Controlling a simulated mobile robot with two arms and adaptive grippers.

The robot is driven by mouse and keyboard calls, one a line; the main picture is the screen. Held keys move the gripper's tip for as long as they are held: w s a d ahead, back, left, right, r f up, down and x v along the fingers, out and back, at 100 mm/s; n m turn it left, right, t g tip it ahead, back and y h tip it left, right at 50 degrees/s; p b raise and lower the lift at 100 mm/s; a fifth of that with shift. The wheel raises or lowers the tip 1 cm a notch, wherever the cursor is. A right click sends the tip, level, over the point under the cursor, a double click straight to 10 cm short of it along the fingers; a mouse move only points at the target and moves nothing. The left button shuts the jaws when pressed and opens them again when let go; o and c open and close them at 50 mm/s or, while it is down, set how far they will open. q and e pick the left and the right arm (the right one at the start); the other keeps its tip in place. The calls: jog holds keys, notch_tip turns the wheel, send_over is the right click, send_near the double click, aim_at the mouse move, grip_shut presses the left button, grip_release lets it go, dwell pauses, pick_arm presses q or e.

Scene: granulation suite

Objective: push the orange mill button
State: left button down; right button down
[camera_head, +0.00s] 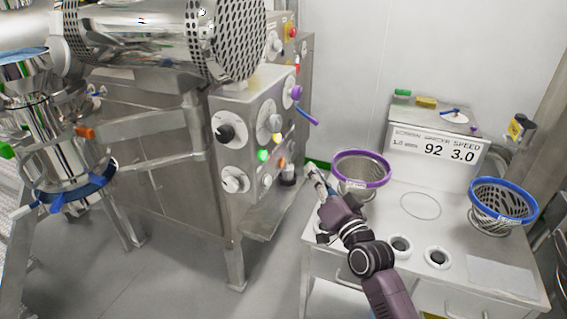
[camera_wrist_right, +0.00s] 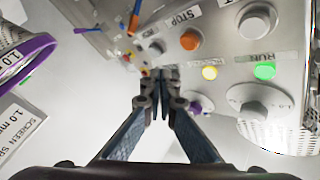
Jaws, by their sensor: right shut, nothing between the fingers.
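In the right wrist view, an orange button (camera_wrist_right: 190,40) sits beside a STOP label, above and right of my fingertips. My right gripper (camera_head: 313,174) is shut and empty, to the right of the panel. It appears apart from the orange button. My left gripper is not in view.
A purple-rimmed screen basket (camera_head: 362,155) stands on the bench close to my right gripper. A blue-rimmed basket (camera_head: 503,190) is further right. Black and white knobs (camera_head: 233,180) stick out from the panel. The floor in front of the machine is clear.

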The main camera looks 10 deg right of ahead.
jog(key=shift+w+a, duration=0.65)
jog(key=shift+a, duration=0.25)
jog(key=shift+w+a, duration=0.6)
jog(key=shift+a, duration=0.3)
jog(key=shift+w+a+p, duration=0.25)
jog(key=shift+a+p, duration=0.1)
jog(key=shift+w+a, duration=0.25)
jog(key=shift+a, duration=0.2)
dwell(0.9)
jog(key=shift+d, duration=0.15)
jog(key=shift+s+d, duration=0.5)
jog(key=shift+d, duration=0.1)
jog(key=shift+d, duration=0.1)
jog(key=s+d, duration=0.1)
jog(key=d, duration=0.1)
jog(key=s+d, duration=0.1)
jog(key=d, duration=0.1)
jog(key=shift+s+p, duration=0.35)
jog(key=shift+s, duration=0.05)
